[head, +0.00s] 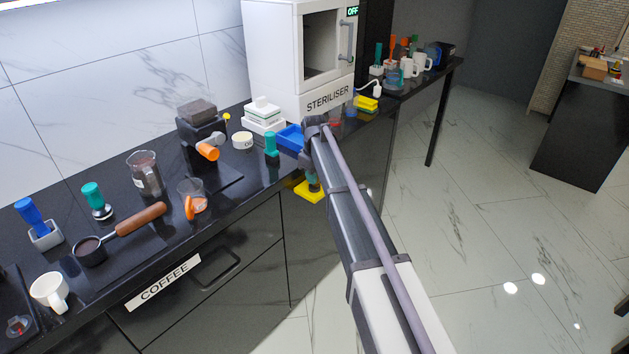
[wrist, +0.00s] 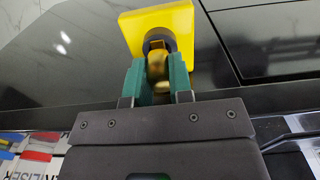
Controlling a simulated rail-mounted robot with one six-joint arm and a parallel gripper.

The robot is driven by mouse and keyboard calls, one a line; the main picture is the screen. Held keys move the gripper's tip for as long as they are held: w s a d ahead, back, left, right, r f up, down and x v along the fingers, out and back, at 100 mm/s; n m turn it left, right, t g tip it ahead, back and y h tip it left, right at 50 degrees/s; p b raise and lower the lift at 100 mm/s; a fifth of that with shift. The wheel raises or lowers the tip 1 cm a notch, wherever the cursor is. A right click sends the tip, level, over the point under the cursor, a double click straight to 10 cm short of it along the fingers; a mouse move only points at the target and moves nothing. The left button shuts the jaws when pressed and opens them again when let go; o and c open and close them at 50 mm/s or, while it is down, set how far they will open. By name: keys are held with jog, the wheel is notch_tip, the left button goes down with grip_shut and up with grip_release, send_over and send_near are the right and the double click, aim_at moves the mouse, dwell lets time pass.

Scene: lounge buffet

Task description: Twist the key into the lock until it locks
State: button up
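The lock has a square yellow plate (wrist: 183,18) with a dark round centre, at the top of the wrist view. In the head view its yellow plate (head: 303,195) shows on the dark counter front, partly behind my arm. A gold key (wrist: 157,68) stands at the lock's dark centre; how deep it sits is hidden. My gripper (wrist: 158,74) has its two teal fingers on either side of the key, and the key fills the gap between them. My gripper (head: 314,183) is small in the head view, and the key cannot be made out there.
The black counter (head: 235,205) above the lock holds a coffee grinder, cups and tools. A white steriliser (head: 275,55) stands behind. A blue tray (head: 290,137) is near the counter edge above my gripper. The tiled floor (head: 480,200) at right is clear.

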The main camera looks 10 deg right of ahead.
grip_shut()
jog(key=shift+r, duration=0.1)
notch_tip(320, 180, up, 7)
jog(key=p, duration=0.7)
